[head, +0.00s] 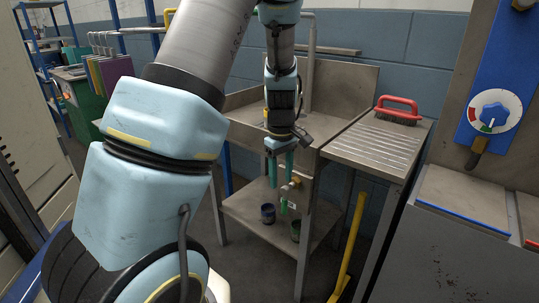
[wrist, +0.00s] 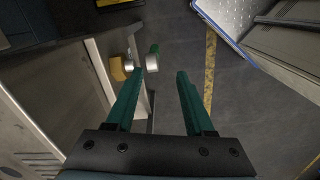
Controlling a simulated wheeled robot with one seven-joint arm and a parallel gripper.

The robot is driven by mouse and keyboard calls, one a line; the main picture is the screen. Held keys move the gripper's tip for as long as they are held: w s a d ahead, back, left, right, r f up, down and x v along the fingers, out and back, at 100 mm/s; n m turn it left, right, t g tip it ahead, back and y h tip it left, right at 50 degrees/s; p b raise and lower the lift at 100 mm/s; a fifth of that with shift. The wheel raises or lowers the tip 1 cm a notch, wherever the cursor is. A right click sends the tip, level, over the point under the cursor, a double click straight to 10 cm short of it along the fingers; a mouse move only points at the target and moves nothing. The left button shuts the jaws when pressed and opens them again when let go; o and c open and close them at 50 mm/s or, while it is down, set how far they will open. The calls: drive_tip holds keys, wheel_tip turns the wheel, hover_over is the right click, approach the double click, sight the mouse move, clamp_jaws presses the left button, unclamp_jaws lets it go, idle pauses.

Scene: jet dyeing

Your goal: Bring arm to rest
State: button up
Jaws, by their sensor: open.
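My arm reaches across the head view, and my gripper (head: 281,172) hangs down with its green fingers in front of the metal sink stand (head: 250,128). In the wrist view my gripper (wrist: 158,88) has its two green fingers apart, with nothing between them but the grey floor below. A valve with a brass-coloured part (head: 293,184) shows just beside the fingers in the head view. In the wrist view a yellow fitting (wrist: 117,69) and a pale round end lie beyond the left finger. I cannot tell whether the fingers touch the valve.
A ribbed drainboard (head: 375,147) with a red-handled brush (head: 397,110) is right of the sink. Two small cans (head: 268,213) stand on the lower shelf. A yellow bar (head: 350,245) leans below the drainboard. A machine with a blue dial (head: 494,111) is at the right.

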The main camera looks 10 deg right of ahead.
drive_tip(key=s+a+r+m+p, duration=0.3)
drive_tip(key=s+a+r+p, duration=0.1)
drive_tip(key=a+r, duration=0.4)
drive_tip(key=s+a+r+m+t+p, duration=0.1)
drive_tip(key=s+a+r+m+p, duration=0.3)
drive_tip(key=s+a+r, duration=0.2)
drive_tip(key=a+r, duration=0.2)
drive_tip(key=a, duration=0.2)
drive_tip(key=shift+s+a+r+t, duration=0.2)
drive_tip(key=shift+r+t, duration=0.1)
